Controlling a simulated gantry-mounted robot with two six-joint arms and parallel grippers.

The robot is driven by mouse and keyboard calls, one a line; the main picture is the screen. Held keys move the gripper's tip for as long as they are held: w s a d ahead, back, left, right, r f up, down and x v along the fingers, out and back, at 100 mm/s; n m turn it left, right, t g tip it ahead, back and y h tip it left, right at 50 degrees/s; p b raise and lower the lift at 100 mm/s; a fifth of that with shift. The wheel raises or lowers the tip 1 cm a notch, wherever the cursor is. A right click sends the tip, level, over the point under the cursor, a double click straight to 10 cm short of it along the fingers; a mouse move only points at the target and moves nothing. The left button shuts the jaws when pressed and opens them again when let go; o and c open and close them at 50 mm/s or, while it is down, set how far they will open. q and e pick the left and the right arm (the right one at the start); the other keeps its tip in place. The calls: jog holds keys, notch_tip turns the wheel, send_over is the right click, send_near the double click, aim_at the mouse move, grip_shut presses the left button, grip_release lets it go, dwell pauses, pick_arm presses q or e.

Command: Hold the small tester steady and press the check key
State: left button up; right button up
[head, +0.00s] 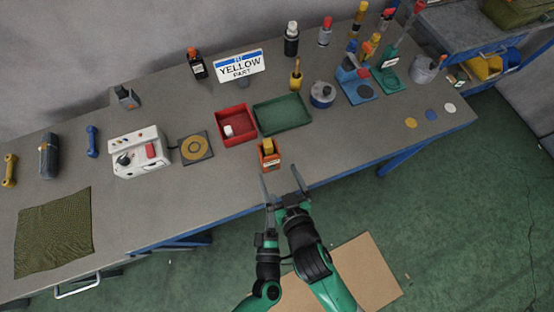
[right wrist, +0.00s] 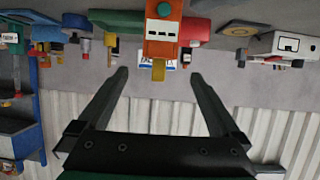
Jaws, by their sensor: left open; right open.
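The small tester (head: 269,158) is an orange box with a yellow top part (head: 268,145), standing near the table's front edge. In the right wrist view the tester (right wrist: 162,38) appears upside down, beyond and between my fingertips, not touched. I cannot tell which part is the check key. My right gripper (head: 278,171) is open and empty, just in front of the tester, and its spread fingers show in the right wrist view (right wrist: 158,75). My left gripper (head: 269,222) is lower, close beside the right one, open and seen nearly edge-on, away from the tester.
A red tray (head: 220,138) with a white item and a green tray (head: 303,122) lie behind the tester. A white control box (head: 118,170) and a dark pad with a yellow ring (head: 195,148) stand to the left. A sign reading YELLOW PART (head: 238,66) stands behind.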

aim_at(270, 154)
jog(key=x, duration=1.1)
jog(key=shift+w, duration=0.2)
jog(key=shift+c, duration=0.2)
jog(key=c, duration=1.5)
jog(key=shift+o, duration=0.2)
pick_arm(q)
grip_shut()
dwell(0.7)
